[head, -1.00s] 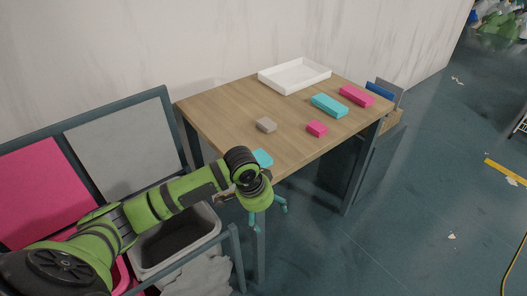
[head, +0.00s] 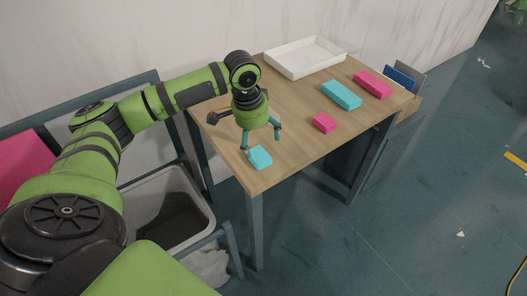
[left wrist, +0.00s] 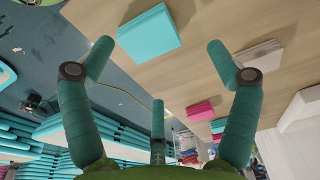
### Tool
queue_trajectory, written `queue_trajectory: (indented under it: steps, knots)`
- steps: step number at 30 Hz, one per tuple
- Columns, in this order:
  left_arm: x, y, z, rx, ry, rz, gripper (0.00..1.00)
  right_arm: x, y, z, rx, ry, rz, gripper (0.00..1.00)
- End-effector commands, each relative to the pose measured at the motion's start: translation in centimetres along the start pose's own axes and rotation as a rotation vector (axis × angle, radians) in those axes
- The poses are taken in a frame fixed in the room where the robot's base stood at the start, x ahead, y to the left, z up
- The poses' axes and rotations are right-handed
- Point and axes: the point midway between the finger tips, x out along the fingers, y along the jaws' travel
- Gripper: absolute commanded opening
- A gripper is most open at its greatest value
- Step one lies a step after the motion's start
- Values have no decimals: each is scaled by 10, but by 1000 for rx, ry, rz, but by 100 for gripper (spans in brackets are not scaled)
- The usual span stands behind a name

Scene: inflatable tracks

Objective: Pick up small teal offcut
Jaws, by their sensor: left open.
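The small teal offcut (head: 260,157) lies on the wooden table (head: 297,148) near its front left corner. It also shows in the left wrist view (left wrist: 148,34), at the upper middle, ahead of the fingertips. My left gripper (head: 262,143) is open and empty. It hangs above the table, fingers pointing down, just behind and above the offcut, apart from it as the wrist view shows. My right gripper is not in view.
A small pink block (head: 324,123), a larger teal block (head: 341,95) and a larger pink block (head: 373,84) lie to the right. A white tray (head: 305,70) stands at the back. A grey block (left wrist: 259,52) shows in the wrist view. A grey bin (head: 165,213) stands left of the table.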

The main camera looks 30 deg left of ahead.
Motion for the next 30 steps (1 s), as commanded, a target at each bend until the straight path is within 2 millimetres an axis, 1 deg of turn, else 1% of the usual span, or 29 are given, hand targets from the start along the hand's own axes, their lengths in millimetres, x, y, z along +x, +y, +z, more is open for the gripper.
queue_trajectory:
  steps: [6,9,13,20,21,23,24,25,30]
  knots:
    - [27,6,6,1,-4,0,88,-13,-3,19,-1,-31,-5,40]
    - [43,7,6,0,-1,1,88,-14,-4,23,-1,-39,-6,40]
    - [54,7,6,2,1,-1,88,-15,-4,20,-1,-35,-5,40]
    - [55,7,6,2,1,-2,88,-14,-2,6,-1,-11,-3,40]
    - [55,7,6,2,1,-2,72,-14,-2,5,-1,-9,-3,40]
    - [55,7,6,2,1,-2,50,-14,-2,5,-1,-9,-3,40]
    - [55,7,6,2,1,-2,36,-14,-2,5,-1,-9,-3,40]
    - [55,7,6,2,1,-2,33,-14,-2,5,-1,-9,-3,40]
    - [55,7,6,2,1,-1,32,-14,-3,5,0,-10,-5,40]
